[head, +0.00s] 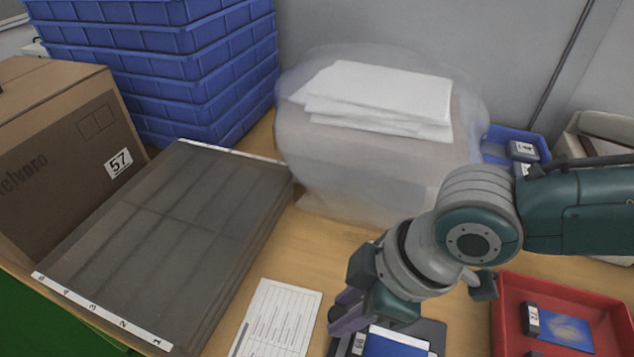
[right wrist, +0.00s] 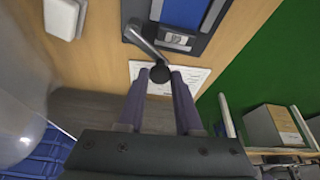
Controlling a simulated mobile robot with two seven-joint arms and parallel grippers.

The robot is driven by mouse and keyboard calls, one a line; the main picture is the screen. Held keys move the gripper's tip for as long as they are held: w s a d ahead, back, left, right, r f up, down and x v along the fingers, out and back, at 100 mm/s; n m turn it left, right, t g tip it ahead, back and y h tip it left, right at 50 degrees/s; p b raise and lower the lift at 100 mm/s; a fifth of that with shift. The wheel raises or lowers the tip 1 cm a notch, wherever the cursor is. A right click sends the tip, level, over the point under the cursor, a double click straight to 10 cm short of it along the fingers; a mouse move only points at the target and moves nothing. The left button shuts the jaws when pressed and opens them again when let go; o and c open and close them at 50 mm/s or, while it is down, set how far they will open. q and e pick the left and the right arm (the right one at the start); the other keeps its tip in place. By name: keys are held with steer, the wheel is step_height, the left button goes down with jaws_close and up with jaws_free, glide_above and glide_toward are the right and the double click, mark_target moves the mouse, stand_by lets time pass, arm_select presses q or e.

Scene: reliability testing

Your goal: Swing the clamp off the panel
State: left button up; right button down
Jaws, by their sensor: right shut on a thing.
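My right gripper (head: 348,312) is at the near centre of the head view, over the left side of a dark fixture (head: 434,333). A blue panel (head: 395,345) lies in the fixture, partly cut off by the frame's lower edge. In the right wrist view, a metal clamp arm (right wrist: 143,45) reaches from the fixture's edge beside the blue panel (right wrist: 183,10) to a round black knob (right wrist: 160,74). My right gripper (right wrist: 161,82) is shut on this knob, its two purple fingers on either side. In the head view the clamp is hidden behind the gripper. My left gripper is not in view.
A printed sheet (head: 276,318) lies left of the fixture. A red tray (head: 508,322) holding a blue item is at the right. Dark stacked panels (head: 165,225), blue crates (head: 180,60), a cardboard box (head: 60,150) and a wrapped bundle (head: 370,165) stand further back and left.

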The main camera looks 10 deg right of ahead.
steer(key=m+p, duration=0.1)
steer(key=w+m+p, duration=0.1)
steer(key=shift+a+r+m+t+h, duration=0.2)
steer(key=shift+a+m+t+h, duration=0.1)
steer(key=shift+m+t, duration=0.1)
steer(key=m, duration=0.1)
steer(key=w+m+p, duration=0.1)
steer(key=shift+f+m+t+h, duration=0.1)
steer(key=shift+m+t+h, duration=0.3)
steer(key=shift+w+m+h+p, duration=0.4)
steer(key=shift+w+m, duration=0.15)
steer(key=shift+m, duration=0.65)
steer(key=shift+w+d+f+m+t+h, duration=0.15)
steer(key=shift+w+m+t+h, duration=0.1)
steer(key=shift+m, duration=0.35)
steer(key=shift+w+d+r+m+t+h, duration=0.1)
steer(key=shift+w+m+t+h, duration=0.15)
steer(key=shift+m, duration=0.35)
steer(key=c, duration=0.6)
jaws_free()
